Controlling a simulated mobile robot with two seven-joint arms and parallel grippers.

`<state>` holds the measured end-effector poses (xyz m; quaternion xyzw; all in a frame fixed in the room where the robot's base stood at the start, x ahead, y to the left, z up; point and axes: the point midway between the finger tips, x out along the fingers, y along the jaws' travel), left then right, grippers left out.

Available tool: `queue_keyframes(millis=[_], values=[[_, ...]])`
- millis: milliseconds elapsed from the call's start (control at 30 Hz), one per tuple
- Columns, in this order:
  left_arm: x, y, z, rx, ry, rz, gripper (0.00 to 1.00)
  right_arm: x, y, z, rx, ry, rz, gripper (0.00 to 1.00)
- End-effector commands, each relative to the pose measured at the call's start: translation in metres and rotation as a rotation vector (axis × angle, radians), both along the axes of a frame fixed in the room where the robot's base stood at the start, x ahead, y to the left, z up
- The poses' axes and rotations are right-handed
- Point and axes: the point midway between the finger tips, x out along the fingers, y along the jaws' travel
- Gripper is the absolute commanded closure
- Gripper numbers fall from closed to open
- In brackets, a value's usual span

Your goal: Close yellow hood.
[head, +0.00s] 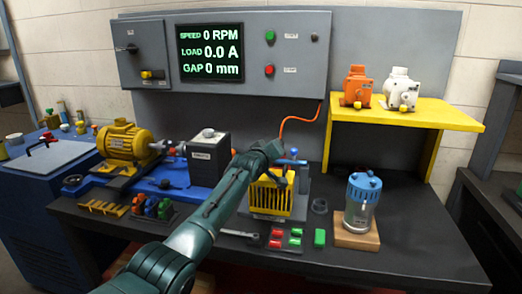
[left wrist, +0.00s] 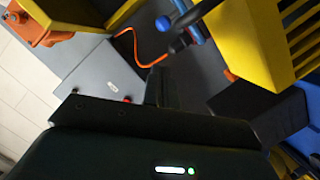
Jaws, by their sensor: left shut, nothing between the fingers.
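The yellow hood (head: 267,202) is a slatted cover on a grey machine base (head: 299,207) at the middle of the bench. My left arm reaches across from the lower left and hides part of its top and left side. My left gripper (head: 280,172) is at the hood's upper edge, shut and empty; I cannot tell if it touches. In the left wrist view the hood (left wrist: 243,40) shows at the upper right with its slats, and the shut fingers (left wrist: 161,88) are to its left. The hood's exact tilt is unclear. My right gripper is not in view.
A blue-handled part (head: 291,160) stands behind the hood, near an orange cable (head: 294,118). A blue-topped motor (head: 361,203) stands on a wooden block to the right. A yellow shelf (head: 430,113) holds two motors. Red and green blocks (head: 277,241) lie in front.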

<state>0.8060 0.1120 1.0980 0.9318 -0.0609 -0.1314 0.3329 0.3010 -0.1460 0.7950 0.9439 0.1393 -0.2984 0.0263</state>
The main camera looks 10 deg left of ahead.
Motion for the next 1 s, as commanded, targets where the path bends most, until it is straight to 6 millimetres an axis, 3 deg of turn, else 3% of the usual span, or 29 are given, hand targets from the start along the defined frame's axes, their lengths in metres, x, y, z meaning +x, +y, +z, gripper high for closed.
queue_keyframes(millis=[867, 1000], values=[[-0.091, 0.017, 0.018, 0.001, 0.0, 0.001, 1.0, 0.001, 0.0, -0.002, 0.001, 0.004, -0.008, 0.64], [-0.099, 0.019, 0.008, 0.013, 0.007, 0.0, 1.0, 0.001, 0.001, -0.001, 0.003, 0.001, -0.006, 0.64]])
